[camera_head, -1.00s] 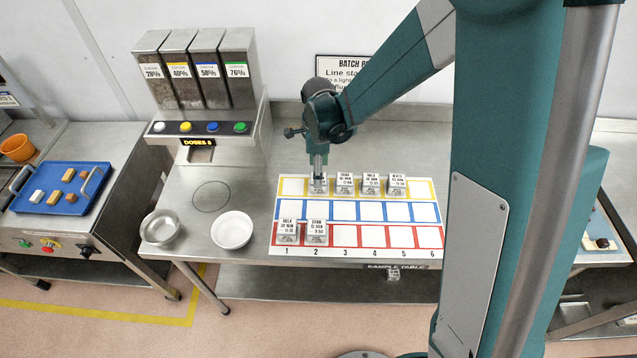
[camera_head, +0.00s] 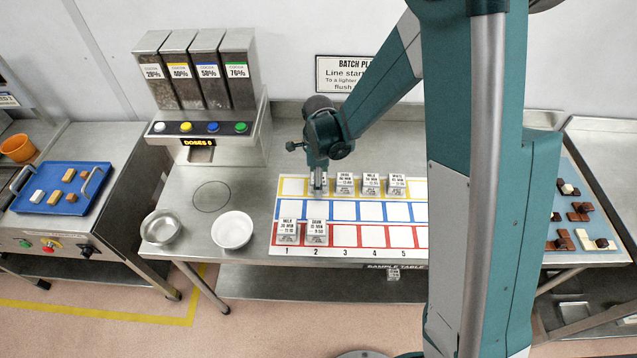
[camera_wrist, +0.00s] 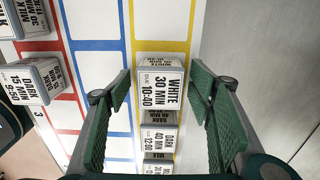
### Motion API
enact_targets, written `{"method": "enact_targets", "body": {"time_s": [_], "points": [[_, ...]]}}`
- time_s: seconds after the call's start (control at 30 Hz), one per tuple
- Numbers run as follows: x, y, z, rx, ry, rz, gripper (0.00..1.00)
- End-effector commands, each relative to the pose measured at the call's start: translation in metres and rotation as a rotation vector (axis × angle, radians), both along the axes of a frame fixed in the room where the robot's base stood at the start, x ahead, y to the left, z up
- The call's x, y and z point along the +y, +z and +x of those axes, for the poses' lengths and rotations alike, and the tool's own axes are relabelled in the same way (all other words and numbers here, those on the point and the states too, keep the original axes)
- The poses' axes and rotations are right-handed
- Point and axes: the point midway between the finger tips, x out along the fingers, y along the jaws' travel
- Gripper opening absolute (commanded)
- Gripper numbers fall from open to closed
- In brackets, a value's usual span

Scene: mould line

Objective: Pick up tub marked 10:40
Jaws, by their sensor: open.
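The tub marked 10:40 (camera_wrist: 160,84), labelled white 30 min, stands in the yellow row in the wrist view. My gripper (camera_wrist: 161,72) is open, with one green-padded finger on each side of the tub and visible gaps between. In the head view my gripper (camera_head: 318,187) points down over the second column of the yellow row and hides most of this tub.
Beside it in the yellow row are a dark 12:00 tub (camera_wrist: 157,138) and further tubs, close in line. Two tubs (camera_head: 288,232) stand in the red row. The blue row (camera_head: 370,211) is empty. A white bowl (camera_head: 232,230) and metal bowl (camera_head: 161,228) stand left.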

Motion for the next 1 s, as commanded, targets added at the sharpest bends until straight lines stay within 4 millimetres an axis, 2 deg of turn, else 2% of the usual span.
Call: {"method": "enact_targets", "body": {"time_s": [0.33, 0.57, 1.0], "points": [[0.0, 0.0002, 0.0, 0.0, 0.0, 0.0, 0.51], [0.0, 0.0002, 0.0, 0.0, 0.0, 0.0, 0.21], [0.0, 0.0034, 0.0, 0.0, 0.0, 0.0, 0.21]]}}
